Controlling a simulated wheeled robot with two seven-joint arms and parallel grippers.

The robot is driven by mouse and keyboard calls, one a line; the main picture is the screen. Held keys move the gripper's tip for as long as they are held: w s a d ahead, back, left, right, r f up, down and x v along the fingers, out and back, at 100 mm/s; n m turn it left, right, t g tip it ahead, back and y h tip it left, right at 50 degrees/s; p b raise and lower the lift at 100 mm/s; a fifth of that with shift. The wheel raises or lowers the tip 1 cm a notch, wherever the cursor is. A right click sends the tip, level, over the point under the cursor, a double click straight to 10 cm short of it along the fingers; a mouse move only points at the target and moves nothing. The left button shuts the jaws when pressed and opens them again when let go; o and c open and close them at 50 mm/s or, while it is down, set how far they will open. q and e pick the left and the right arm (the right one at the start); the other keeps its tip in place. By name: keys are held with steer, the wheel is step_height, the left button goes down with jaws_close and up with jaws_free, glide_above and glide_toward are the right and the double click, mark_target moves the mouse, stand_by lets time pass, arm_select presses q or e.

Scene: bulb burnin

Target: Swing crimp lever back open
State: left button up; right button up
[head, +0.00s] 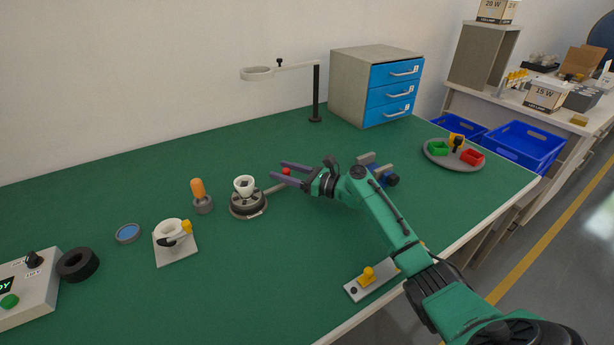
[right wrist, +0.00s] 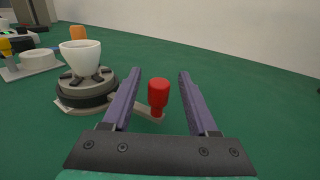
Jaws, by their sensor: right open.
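The crimp lever is a short arm (head: 275,189) on the round dark crimp base (head: 248,212), with a red knob (head: 286,171) at its end. It points right and slightly back from the base. A white cup-like piece (head: 244,183) sits on the base; it also shows in the right wrist view (right wrist: 80,56). My right gripper (head: 278,171) is open, its fingers either side of the red knob. In the right wrist view the knob (right wrist: 158,93) stands upright between the fingers, with a gap on each side. My left gripper is out of view.
An orange-handled tool (head: 198,190) in a grey holder and a white fixture with a yellow knob (head: 176,251) stand left of the base. A ring on a stand (head: 316,92) and a drawer cabinet (head: 345,88) are at the back. The green tabletop behind the gripper is clear.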

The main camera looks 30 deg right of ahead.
steer(key=v, duration=1.1)
steer(key=shift+s+d, duration=0.2)
steer(key=shift+s, duration=0.15)
